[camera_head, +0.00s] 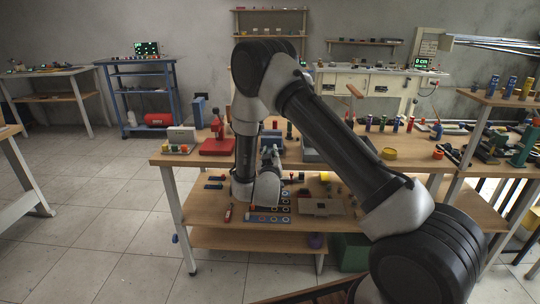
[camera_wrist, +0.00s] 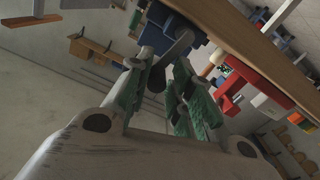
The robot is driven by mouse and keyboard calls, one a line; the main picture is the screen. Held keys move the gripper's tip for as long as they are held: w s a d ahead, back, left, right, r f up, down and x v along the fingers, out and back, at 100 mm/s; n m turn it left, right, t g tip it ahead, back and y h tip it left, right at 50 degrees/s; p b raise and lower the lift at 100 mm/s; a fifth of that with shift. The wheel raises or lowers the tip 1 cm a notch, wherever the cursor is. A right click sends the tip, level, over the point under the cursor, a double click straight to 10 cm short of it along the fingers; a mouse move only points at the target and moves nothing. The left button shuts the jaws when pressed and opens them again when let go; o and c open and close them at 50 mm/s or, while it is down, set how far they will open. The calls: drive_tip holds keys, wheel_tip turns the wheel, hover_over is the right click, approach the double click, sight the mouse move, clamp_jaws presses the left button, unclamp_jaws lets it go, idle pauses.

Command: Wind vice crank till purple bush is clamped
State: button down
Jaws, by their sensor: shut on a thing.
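In the wrist view, my gripper (camera_wrist: 162,72) has its green-padded fingers around the dark knob of the vice crank (camera_wrist: 176,47). The crank's grey arm slants up and right from the knob toward a blue body (camera_wrist: 178,30), which looks like the vice, at the table edge. In the head view, my gripper (camera_head: 271,152) is small and partly hidden behind my arm at the workbench. The vice jaws are hidden, and I cannot make out the purple bush in them. I cannot tell how far the jaws are apart.
A red device (camera_wrist: 243,90) stands to the right in the wrist view; it also shows on the workbench in the head view (camera_head: 218,145). Small parts and a grey block (camera_head: 321,207) lie on the shelf below. A purple round thing (camera_head: 315,241) sits lower down.

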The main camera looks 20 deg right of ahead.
drive_tip(key=shift+s+d+f+m, duration=0.2)
drive_tip(key=shift+d+m, duration=0.25)
drive_tip(key=shift+m, duration=0.15)
drive_tip(key=c, duration=1.4)
unclamp_jaws()
drive_tip(key=shift+c, duration=0.2)
drive_tip(key=shift+s+a, duration=0.2)
drive_tip(key=shift+s, duration=0.1)
drive_tip(key=v, duration=1.1)
drive_tip(key=shift+s+r, duration=0.1)
